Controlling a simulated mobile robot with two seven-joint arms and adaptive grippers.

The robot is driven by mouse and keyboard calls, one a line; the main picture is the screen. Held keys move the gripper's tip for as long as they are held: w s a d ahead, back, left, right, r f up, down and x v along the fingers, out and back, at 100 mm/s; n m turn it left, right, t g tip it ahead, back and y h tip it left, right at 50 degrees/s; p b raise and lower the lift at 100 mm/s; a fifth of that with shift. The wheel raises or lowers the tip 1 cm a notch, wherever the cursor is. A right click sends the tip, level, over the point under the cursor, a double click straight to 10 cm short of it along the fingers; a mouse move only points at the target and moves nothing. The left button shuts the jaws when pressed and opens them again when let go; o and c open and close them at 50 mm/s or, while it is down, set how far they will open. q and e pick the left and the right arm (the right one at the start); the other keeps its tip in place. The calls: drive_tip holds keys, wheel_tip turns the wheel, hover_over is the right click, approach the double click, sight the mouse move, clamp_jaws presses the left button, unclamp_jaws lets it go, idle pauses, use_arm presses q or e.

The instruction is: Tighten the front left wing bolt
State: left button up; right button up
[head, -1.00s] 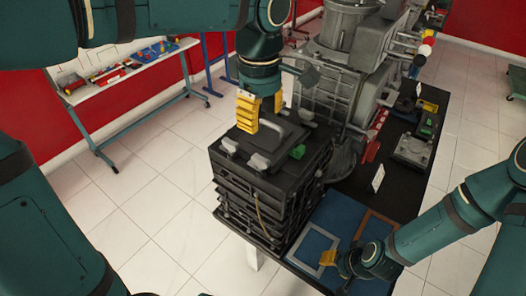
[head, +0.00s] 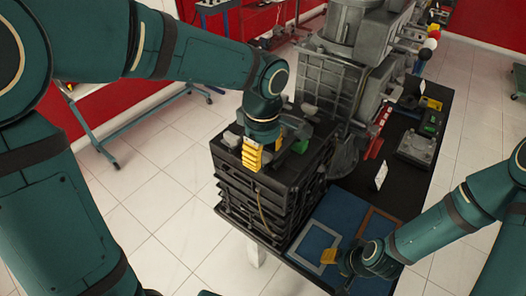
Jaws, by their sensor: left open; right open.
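The black ribbed engine block (head: 262,205) stands on the table's near left corner, with small grey wing bolts on its top. One grey wing bolt (head: 231,139) shows at the top's left edge and another (head: 309,109) at its far side. My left gripper (head: 264,150) points down with its yellow fingers apart, low over the top's front edge. It hides the spot where a front wing bolt stood in the earlier view; I cannot tell if the fingers touch it. My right gripper (head: 331,257) is open, low over the blue mat, with no object visible in it.
A blue mat (head: 335,212) with a grey frame (head: 312,248) and a brown frame lies right of the block. A small green part (head: 300,146) sits on the block top. A large grey engine (head: 345,85) stands behind. A white card (head: 381,176) stands on the table.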

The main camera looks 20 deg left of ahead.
use_arm(q)
clamp_jaws()
drive_tip(key=shift+m, duration=0.4)
drive_tip(key=m, duration=0.3)
drive_tip(key=shift+m, duration=0.4)
drive_tip(key=m, duration=0.4)
drive_tip(key=m+p, duration=0.1)
drive_tip(key=m, duration=0.3)
drive_tip(key=shift+m, duration=0.4)
drive_tip(key=m, duration=0.4)
drive_tip(key=shift+p, duration=0.35)
drive_tip(key=shift+m, duration=0.4)
